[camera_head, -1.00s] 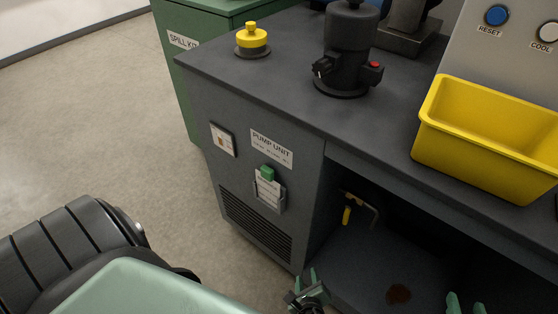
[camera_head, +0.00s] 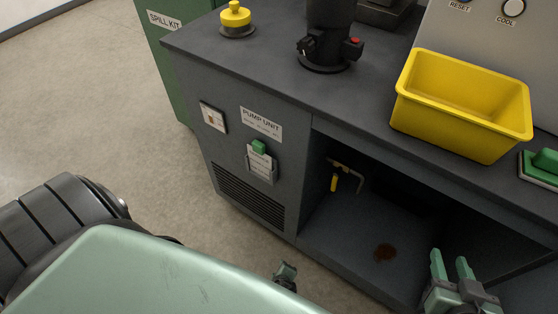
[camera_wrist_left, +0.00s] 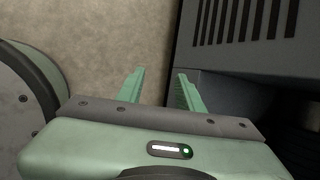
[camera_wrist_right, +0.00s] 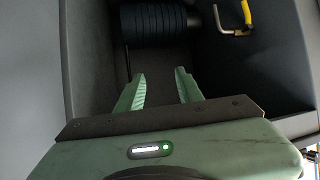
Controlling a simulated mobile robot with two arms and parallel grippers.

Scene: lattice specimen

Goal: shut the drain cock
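The drain cock, with a yellow lever (camera_head: 334,183) on a metal pipe (camera_head: 350,169), sits inside the open bay under the bench. In the head view the lever hangs down. It also shows at the top right of the right wrist view, where the yellow lever (camera_wrist_right: 248,11) meets a pale pipe end. My right gripper (camera_head: 452,266) is open and empty at the bay's front, right of the cock and apart from it. My left gripper (camera_wrist_left: 161,84) is open and empty, low by the cabinet's vented panel; the head view shows only a small part of it.
A dark ribbed cylinder (camera_wrist_right: 155,22) lies in the bay. The bench edge overhangs the bay, and a yellow bin (camera_head: 462,110) stands on top. The pump unit panel (camera_head: 262,122) walls the bay's left side.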

